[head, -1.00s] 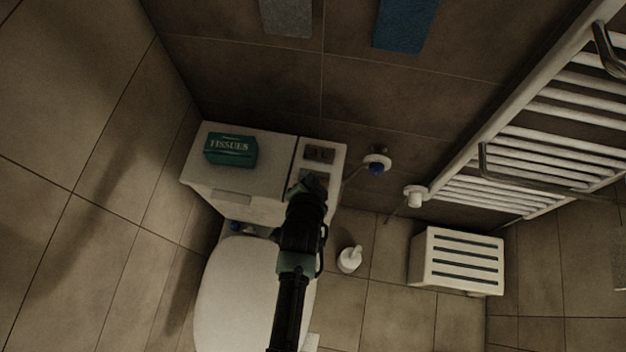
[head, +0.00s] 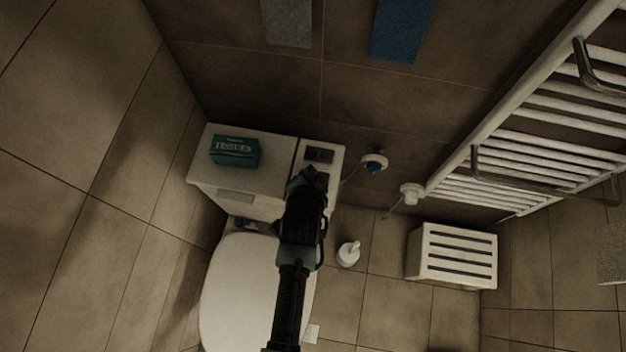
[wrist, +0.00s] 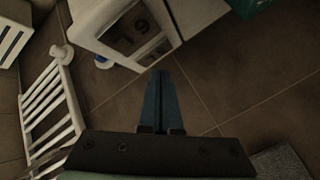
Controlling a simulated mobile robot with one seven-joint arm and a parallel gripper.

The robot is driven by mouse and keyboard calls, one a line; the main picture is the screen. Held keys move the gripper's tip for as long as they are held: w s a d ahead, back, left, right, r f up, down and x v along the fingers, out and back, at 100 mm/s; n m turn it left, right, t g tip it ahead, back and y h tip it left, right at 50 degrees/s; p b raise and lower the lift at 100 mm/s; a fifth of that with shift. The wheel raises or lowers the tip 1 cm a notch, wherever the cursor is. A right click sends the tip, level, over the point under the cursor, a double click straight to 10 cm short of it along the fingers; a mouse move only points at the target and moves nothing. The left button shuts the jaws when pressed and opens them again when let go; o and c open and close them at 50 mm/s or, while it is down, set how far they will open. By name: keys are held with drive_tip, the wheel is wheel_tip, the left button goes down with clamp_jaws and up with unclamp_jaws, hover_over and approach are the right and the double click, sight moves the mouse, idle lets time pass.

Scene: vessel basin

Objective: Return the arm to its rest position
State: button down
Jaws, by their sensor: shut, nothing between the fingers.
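My gripper (head: 309,178) ends my dark arm, which reaches up the middle of the head view in front of the toilet (head: 240,290) and its tank. In the wrist view my gripper's fingers (wrist: 160,88) are together with nothing between them. Beyond the fingertips there is the white cabinet top with a dark recessed panel (wrist: 138,35). The fingers look apart from it, though the exact gap is hard to judge.
A green tissue box (head: 235,151) sits on the white tank top (head: 270,165). A white towel radiator (head: 540,140) is on the right wall. A slatted white box (head: 452,255) and a small white brush holder (head: 348,253) stand on the floor. Grey and blue towels (head: 402,30) hang above.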

idle(0.4)
drive_tip(key=w+d+r+n+t, duration=0.2)
drive_tip(key=w+r+t, duration=0.15)
drive_tip(key=r, duration=0.85)
drive_tip(key=w+d+r+n+t, duration=0.2)
drive_tip(key=w+r, duration=0.2)
drive_tip(key=r, duration=0.8)
drive_tip(key=w+d+r+n+t, duration=0.1)
drive_tip(key=w+r+t, duration=0.25)
drive_tip(key=r, duration=0.85)
drive_tip(key=s+a+r+n+t, duration=0.1)
drive_tip(key=s+r+n+t, duration=0.1)
drive_tip(key=r, duration=0.9)
drive_tip(key=s+a+r+n+t, duration=0.1)
drive_tip(key=s+a+r+t, duration=0.1)
drive_tip(key=r, duration=0.9)
drive_tip(key=s+a+r+n+t+y, duration=0.1)
drive_tip(key=s+r+t, duration=0.4)
drive_tip(key=s+r, duration=0.7)
wheel_tip(320, 180, up, 3)
drive_tip(key=shift+a+r+n, duration=0.1)
drive_tip(key=shift+a+n, duration=0.2)
drive_tip(key=shift+n, duration=0.3)
drive_tip(key=shift+w, duration=0.1)
